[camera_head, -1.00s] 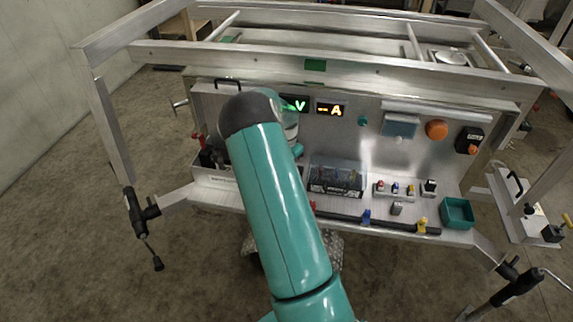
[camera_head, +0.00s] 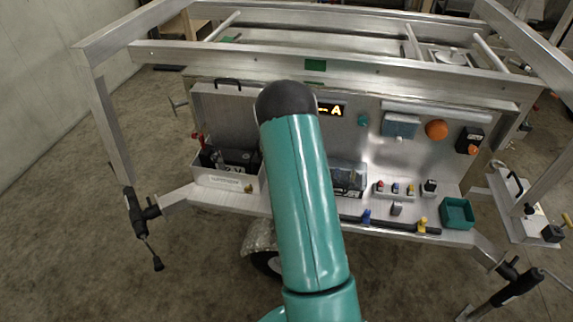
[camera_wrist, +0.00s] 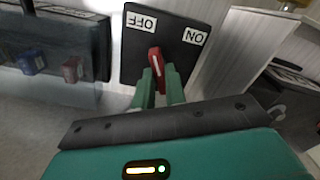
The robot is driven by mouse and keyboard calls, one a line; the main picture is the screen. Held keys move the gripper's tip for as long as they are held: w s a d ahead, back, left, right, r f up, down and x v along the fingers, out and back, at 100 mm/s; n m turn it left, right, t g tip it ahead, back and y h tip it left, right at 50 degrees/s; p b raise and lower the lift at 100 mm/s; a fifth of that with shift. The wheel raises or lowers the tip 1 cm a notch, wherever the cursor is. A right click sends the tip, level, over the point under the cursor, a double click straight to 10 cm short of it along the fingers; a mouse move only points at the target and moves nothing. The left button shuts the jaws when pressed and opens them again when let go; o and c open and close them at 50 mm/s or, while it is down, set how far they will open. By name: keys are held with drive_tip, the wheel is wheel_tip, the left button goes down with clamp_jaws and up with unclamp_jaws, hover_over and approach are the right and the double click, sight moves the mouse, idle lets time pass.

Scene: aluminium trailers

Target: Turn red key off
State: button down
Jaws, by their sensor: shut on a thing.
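The red key (camera_wrist: 156,62) sits on a black switch plate (camera_wrist: 140,18) in the wrist view. The plate has a white OFF label on the left and a white ON label on the right, both upside down. The key stands nearly upright in the picture, between the two labels. My gripper (camera_wrist: 160,80) is shut on the red key, with one green finger on each side of it. In the head view my arm hides the key and the gripper.
The head view shows the aluminium trailer panel with an amber display (camera_head: 331,110), an orange knob (camera_head: 436,130) and a green tray (camera_head: 457,213). An open metal box (camera_head: 222,180) stands left of my arm. Blue and red plugs (camera_wrist: 70,68) show at left in the wrist view.

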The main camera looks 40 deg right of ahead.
drive_tip(key=shift+n, duration=1.7)
drive_tip(key=c, duration=1.4)
unclamp_jaws()
drive_tip(key=shift+c, duration=0.2)
drive_tip(key=shift+r, duration=0.1)
wheel_tip(320, 180, up, 14)
